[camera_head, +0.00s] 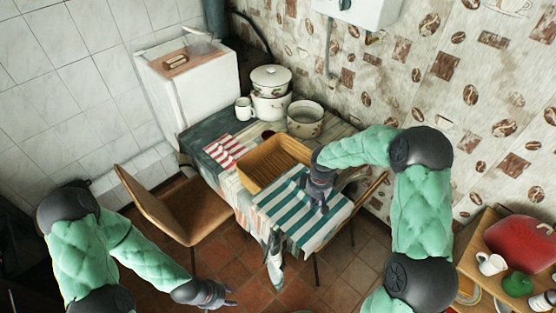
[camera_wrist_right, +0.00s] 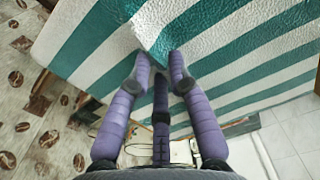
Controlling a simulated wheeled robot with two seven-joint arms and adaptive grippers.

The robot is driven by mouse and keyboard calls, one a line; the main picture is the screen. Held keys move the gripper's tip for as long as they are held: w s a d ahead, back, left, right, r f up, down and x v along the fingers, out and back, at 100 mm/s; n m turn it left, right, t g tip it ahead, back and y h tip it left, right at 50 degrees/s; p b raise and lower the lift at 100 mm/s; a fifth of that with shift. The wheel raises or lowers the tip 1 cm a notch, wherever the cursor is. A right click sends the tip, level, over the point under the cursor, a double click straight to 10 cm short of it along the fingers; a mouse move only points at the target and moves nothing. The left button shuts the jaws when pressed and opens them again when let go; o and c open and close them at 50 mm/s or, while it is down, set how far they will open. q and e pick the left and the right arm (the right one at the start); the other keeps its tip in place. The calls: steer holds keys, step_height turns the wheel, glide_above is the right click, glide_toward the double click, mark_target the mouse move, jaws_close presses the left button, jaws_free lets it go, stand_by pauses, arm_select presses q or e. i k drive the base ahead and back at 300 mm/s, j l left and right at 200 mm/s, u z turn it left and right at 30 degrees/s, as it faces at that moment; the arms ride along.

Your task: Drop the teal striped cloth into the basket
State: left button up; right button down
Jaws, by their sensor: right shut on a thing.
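The teal and white striped cloth (camera_head: 292,222) lies spread over the front end of the table and hangs over its edge. It also fills much of the right wrist view (camera_wrist_right: 225,60). My right gripper (camera_head: 321,207) is on the cloth's upper side. In the right wrist view its purple fingers (camera_wrist_right: 160,62) are shut on a raised fold of the cloth. The orange-brown basket (camera_head: 247,182) stands on the table just behind the cloth, and appears empty. My left gripper (camera_head: 230,297) is low at the bottom of the head view, away from the table, with its fingertips apart and empty.
A red and white striped cloth (camera_head: 224,151) lies left of the basket. A pot (camera_head: 305,120), stacked lidded pots (camera_head: 271,92) and a mug (camera_head: 244,108) stand behind it. A brown chair (camera_head: 190,205) is left of the table. A wooden shelf (camera_head: 483,268) is at right.

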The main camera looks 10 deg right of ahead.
mark_target(280, 174)
steer(key=i, duration=1.05)
